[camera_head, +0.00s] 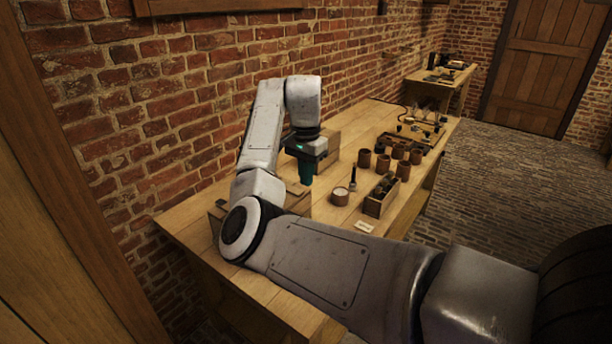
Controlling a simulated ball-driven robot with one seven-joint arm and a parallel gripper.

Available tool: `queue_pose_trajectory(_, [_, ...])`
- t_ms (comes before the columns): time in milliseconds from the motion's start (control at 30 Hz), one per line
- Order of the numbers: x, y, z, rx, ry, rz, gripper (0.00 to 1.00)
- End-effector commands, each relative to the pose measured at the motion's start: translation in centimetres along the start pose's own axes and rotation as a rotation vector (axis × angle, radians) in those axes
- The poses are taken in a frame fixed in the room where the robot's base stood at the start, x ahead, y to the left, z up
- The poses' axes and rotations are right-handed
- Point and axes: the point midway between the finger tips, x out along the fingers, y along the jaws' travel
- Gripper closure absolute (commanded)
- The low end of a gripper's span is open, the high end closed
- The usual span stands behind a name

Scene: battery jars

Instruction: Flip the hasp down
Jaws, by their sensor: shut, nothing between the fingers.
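My gripper (305,181) points down over the workbench (380,221), its teal fingers shut with nothing in them. A wooden box (329,143) stands right behind it, against the brick wall side. Another wooden box (297,203) lies in front of the gripper, partly covered by my arm. I cannot make out a hasp on either box; it is hidden or too small to tell. Whether the fingertips touch anything is not clear.
To the right stand several brown jars (383,162), a cup with a pale top (340,196), a dark upright tool (352,180) and a wooden crate (377,209). A paper label (364,227) lies near the bench's front edge. The brick wall limits room on the left.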

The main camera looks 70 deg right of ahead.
Motion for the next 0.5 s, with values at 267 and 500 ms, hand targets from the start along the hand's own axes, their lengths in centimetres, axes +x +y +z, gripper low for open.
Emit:
queue_pose_trajectory(267, [5.5, 0.0, 0.1, -0.001, -0.003, 0.002, 1.0])
queue_pose_trajectory(500, [9.1, 0.0, 0.1, -0.001, -0.003, 0.001, 1.0])
